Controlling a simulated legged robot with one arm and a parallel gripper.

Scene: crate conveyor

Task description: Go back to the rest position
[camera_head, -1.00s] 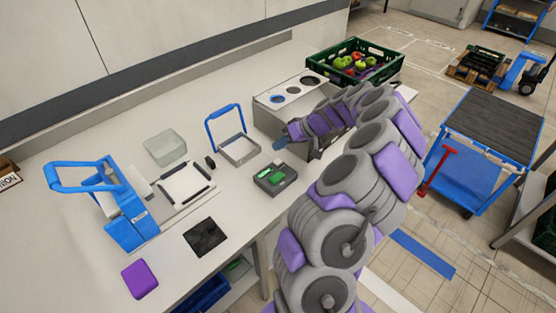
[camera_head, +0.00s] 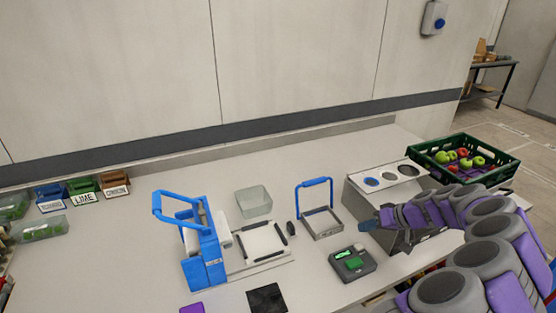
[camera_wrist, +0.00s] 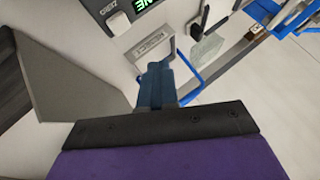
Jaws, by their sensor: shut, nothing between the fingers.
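My gripper (camera_head: 367,225) is at the end of my grey and purple arm, which reaches in from the lower right in the head view. Its blue fingers are together with nothing between them, and they also show in the wrist view (camera_wrist: 157,88). It hangs above the white worktable (camera_head: 310,280), in front of the metal box with round holes (camera_head: 365,205). A scale with a green display (camera_head: 352,263) sits below and left of the gripper. A tray with a blue handle (camera_head: 322,222) stands just left of the gripper.
A blue press (camera_head: 203,250) and a clear container (camera_head: 253,201) stand further left. A green crate (camera_head: 430,158) of apples is at the right end. Labelled bins (camera_head: 84,189) line the far left. A wall (camera_head: 290,60) closes the back.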

